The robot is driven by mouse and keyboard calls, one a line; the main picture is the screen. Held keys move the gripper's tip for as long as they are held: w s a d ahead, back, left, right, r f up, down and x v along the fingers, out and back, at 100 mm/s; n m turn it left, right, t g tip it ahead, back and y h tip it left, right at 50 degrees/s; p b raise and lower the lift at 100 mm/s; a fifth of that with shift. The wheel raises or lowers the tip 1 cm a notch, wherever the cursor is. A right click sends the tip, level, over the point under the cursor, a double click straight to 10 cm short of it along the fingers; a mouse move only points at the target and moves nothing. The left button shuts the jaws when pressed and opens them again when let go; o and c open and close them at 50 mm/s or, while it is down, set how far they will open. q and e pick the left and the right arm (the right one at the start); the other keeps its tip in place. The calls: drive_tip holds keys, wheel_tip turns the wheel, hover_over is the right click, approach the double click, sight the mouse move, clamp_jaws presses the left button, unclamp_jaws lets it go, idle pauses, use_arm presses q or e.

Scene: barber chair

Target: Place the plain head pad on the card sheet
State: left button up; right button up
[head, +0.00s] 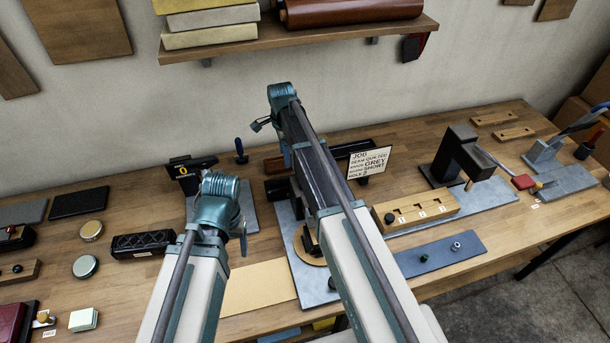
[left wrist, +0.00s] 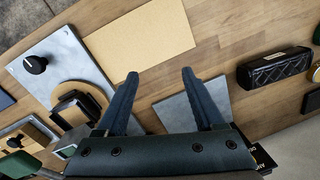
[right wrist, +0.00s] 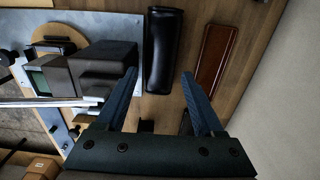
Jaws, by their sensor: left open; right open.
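The tan card sheet (head: 258,287) lies flat on the bench, partly behind my arms, and it shows at the top of the left wrist view (left wrist: 140,40). A smooth, glossy black pad (right wrist: 163,50), apparently the plain head pad, lies on the bench in the right wrist view. A quilted black pad (head: 143,244) lies further left and also shows in the left wrist view (left wrist: 276,69). My left gripper (left wrist: 160,73) is open and empty above bare bench near the card sheet. My right gripper (right wrist: 159,72) is open and empty, its fingertips pointing towards the smooth pad.
A dark machine (right wrist: 100,68) on a grey plate stands beside the smooth pad. A reddish-brown tray-like piece (right wrist: 213,60) lies on the pad's other side. A job sign (head: 369,161) and numbered wooden block (head: 415,208) stand right of my arms. A shelf (head: 300,33) overhangs the back.

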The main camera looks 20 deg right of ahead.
use_arm(q)
drive_tip(key=shift+o, duration=1.2)
drive_tip(key=shift+w+d, duration=0.2)
drive_tip(key=shift+d, duration=0.1)
use_arm(e)
drive_tip(key=shift+o, duration=1.2)
drive_tip(key=shift+w+d, duration=0.15)
drive_tip(key=shift+d, duration=0.15)
use_arm(q)
drive_tip(key=shift+o, duration=0.8)
drive_tip(key=shift+w+d+f, duration=0.1)
drive_tip(key=shift+d+f, duration=0.05)
drive_tip(key=shift+f, duration=0.1)
use_arm(e)
drive_tip(key=shift+o, duration=0.8)
drive_tip(key=shift+w+d+f, duration=0.1)
drive_tip(key=shift+d+f, duration=0.05)
drive_tip(key=shift+f, duration=0.1)
use_arm(q)
drive_tip(key=b, duration=0.9)
hover_over(244, 278)
wheel_tip(244, 278, down, 9)
drive_tip(key=shift+d, duration=0.25)
use_arm(e)
wheel_tip(244, 278, down, 9)
drive_tip(key=shift+r, duration=0.15)
